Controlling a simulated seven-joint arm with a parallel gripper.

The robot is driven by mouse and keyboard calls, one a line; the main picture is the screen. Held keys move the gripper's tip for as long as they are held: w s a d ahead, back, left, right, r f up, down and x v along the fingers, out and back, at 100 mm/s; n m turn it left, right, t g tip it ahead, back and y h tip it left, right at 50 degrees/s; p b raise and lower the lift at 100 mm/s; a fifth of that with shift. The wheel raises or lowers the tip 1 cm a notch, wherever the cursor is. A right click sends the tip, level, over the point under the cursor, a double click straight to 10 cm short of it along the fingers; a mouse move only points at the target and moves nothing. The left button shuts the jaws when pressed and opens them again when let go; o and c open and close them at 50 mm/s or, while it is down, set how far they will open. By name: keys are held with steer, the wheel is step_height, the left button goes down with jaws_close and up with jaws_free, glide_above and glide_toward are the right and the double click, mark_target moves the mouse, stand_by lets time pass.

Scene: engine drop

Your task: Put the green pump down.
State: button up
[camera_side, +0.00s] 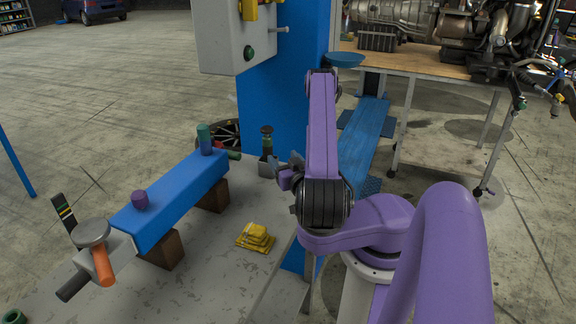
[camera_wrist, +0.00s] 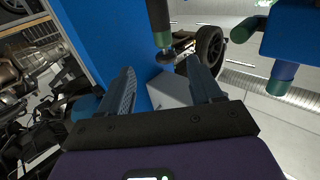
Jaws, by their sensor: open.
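In the side view a dark green upright part with a black top (camera_side: 267,138), which looks like the green pump, stands at a pale grey block (camera_side: 266,168) near the blue column. In the wrist view a dark green cylinder with a metal end (camera_wrist: 159,18), probably the same part, is at the top, beyond my fingertips. My gripper (camera_side: 284,171) is close to the right of it in the side view. In the wrist view my gripper (camera_wrist: 161,68) is open, with nothing held. A grey box (camera_wrist: 172,88) shows between the fingers, apparently beyond them.
A blue beam (camera_side: 175,200) on brown blocks carries a green-and-blue cylinder (camera_side: 205,138) and a purple knob (camera_side: 139,200). A yellow stack (camera_side: 256,236) lies on the grey tabletop (camera_side: 220,275). The blue column (camera_side: 280,90) stands close behind my gripper. The front tabletop has free room.

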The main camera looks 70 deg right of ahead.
steer(key=shift+v, duration=1.2)
